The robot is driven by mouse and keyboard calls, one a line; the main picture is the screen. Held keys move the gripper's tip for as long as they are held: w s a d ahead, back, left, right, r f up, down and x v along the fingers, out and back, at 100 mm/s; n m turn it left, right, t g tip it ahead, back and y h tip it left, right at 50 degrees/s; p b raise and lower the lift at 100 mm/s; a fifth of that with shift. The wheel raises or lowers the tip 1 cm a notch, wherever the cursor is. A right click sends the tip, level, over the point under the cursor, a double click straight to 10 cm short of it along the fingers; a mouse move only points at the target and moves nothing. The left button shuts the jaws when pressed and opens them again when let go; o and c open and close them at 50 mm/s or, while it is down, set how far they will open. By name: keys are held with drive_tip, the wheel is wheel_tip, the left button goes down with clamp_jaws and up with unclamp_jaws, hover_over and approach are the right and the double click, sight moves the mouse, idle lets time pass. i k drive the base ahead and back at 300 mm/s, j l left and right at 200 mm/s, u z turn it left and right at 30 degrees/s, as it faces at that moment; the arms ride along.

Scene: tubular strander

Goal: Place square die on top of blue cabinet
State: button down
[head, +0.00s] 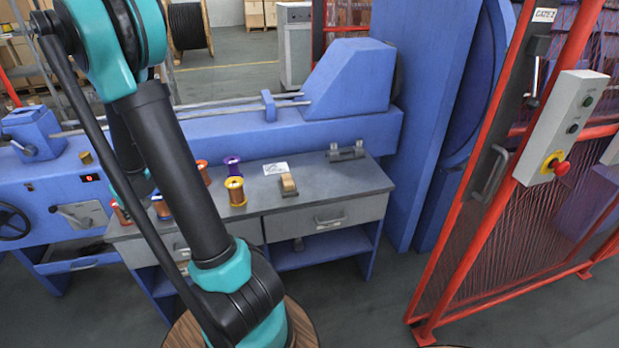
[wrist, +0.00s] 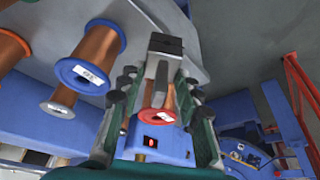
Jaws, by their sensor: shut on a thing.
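A grey block, which looks like the square die (wrist: 164,47), is held in my gripper (wrist: 158,82) in the wrist view. My gripper is shut on its sides, and its far end sticks out beyond the fingers. A blue cabinet-like housing with a small red display (head: 88,192) stands at the left in the head view. The display side also shows below the fingers in the wrist view (wrist: 174,147). In the head view my arm hides my gripper and the die.
A grey-topped workbench (head: 350,182) carries several copper spools, a yellow-rimmed spool (head: 235,192), a white label card (head: 275,168) and a wooden-topped block (head: 288,184). In the wrist view a red-rimmed spool (wrist: 157,113) is close behind the fingers. A red mesh gate (head: 480,210) stands right.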

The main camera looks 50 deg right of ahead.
sight(348, 177)
drive_tip(key=k+l, duration=0.15)
drive_tip(key=l, duration=0.15)
drive_tip(key=k+l+z, duration=0.1)
drive_tip(key=l, duration=0.2)
drive_tip(key=k+l+z, duration=0.1)
drive_tip(key=l, duration=0.25)
drive_tip(key=k+l, duration=0.15)
drive_tip(key=l, duration=0.15)
drive_tip(key=i+j+z, duration=0.5)
drive_tip(key=k, duration=0.05)
